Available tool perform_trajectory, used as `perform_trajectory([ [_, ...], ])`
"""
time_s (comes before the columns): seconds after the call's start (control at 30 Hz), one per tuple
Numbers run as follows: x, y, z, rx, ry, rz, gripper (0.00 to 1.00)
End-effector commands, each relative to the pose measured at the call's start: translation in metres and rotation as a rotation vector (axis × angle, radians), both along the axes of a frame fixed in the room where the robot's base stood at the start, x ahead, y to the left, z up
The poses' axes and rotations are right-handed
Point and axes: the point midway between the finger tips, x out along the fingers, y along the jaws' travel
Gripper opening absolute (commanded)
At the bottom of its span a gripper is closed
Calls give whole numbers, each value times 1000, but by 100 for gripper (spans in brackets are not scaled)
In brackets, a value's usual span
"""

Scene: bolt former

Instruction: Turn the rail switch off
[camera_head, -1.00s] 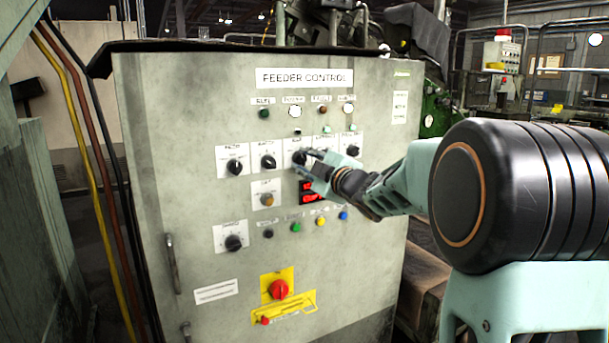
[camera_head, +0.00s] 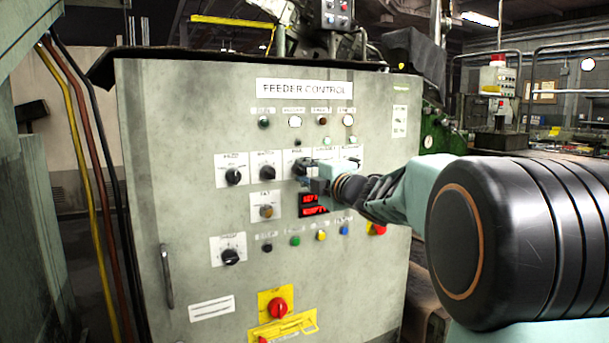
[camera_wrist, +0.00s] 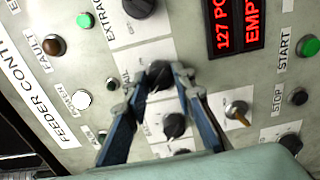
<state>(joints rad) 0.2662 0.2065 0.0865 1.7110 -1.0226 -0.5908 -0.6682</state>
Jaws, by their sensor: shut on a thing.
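The rail switch is a black rotary knob on a white plate, third in the row of knobs on the grey cabinet. In the wrist view the rail switch (camera_wrist: 158,75) sits between my two blue fingers. My gripper (camera_wrist: 160,78) is shut on it. In the head view my gripper (camera_head: 309,176) reaches in from the right and covers most of the knob.
Similar knobs flank it: a left neighbour (camera_head: 267,172) and the extractor knob (camera_wrist: 138,6) close on the other side. A red display (camera_head: 312,204) and a key switch (camera_head: 266,211) sit just below. A red rotary handle (camera_head: 278,308) is lower down.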

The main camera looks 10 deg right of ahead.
Motion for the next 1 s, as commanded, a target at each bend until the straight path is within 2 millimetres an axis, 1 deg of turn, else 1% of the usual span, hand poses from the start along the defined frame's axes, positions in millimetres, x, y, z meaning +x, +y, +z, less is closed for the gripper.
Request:
perform_trajectory([
  [0.3, 0, -1, 1, -3, -1, -1, 0],
  [0.33, 0, -1, 1, -3, -1, -1, 24],
  [0.4, 0, -1, 0, -3, -1, -1, 32],
  [0.5, 0, 0, 0, -2, -1, 0, 41],
  [0.73, 0, 0, 0, -2, -1, 0, 41],
  [0.83, -3, -1, 1, -2, -1, 0, 41],
  [0.93, -13, -5, 1, -2, -1, -1, 41],
  [1.0, -23, -9, 1, -2, -1, -3, 41],
])
